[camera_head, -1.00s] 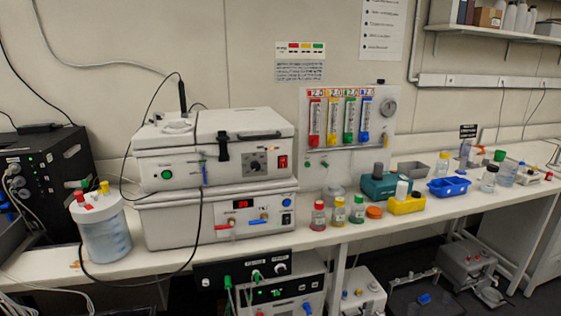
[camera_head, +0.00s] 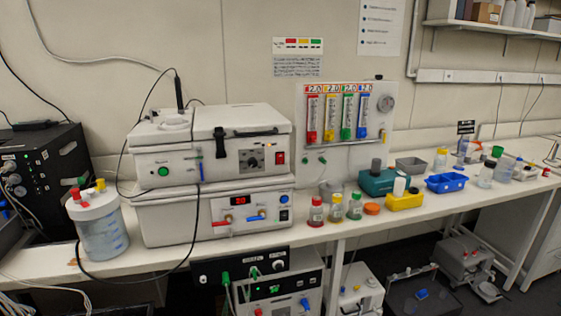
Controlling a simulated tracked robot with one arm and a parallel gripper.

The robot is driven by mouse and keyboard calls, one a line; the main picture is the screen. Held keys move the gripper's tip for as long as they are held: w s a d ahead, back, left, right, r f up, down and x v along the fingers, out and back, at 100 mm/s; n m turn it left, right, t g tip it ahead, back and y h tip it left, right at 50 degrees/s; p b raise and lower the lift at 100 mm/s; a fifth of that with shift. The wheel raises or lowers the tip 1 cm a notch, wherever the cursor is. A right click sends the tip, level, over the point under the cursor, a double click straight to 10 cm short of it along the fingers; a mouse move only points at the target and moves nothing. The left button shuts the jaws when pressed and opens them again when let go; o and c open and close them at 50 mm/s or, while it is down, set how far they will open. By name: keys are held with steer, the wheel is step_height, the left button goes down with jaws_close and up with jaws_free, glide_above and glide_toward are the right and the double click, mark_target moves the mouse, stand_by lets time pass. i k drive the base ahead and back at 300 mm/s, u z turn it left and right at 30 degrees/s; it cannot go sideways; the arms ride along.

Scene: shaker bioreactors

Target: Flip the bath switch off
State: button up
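Two stacked white units stand at the left of the bench. The upper lidded unit (camera_head: 225,145) has a black dial (camera_head: 251,161), a green round light (camera_head: 163,171) and a small red switch (camera_head: 280,158) at the right of its front. The lower unit (camera_head: 170,222) has a lit red display (camera_head: 240,200), red and blue levers, and blue round controls (camera_head: 284,198) at its right. No label shows clearly which unit is the bath. The red switch is unobstructed, but too small to tell its position. My gripper is not in view.
A white-lidded vessel (camera_head: 101,226) stands left of the units, with a black cable looping in front of them. Small bottles (camera_head: 316,211), a yellow rack (camera_head: 404,202) and a blue tray (camera_head: 447,183) line the bench to the right. A flowmeter panel (camera_head: 374,140) is behind.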

mark_target(279, 157)
steer(key=u, duration=0.05)
steer(key=k, duration=0.6)
steer(key=z, duration=0.75)
steer(key=i, duration=2.2)
steer(key=u, duration=0.15)
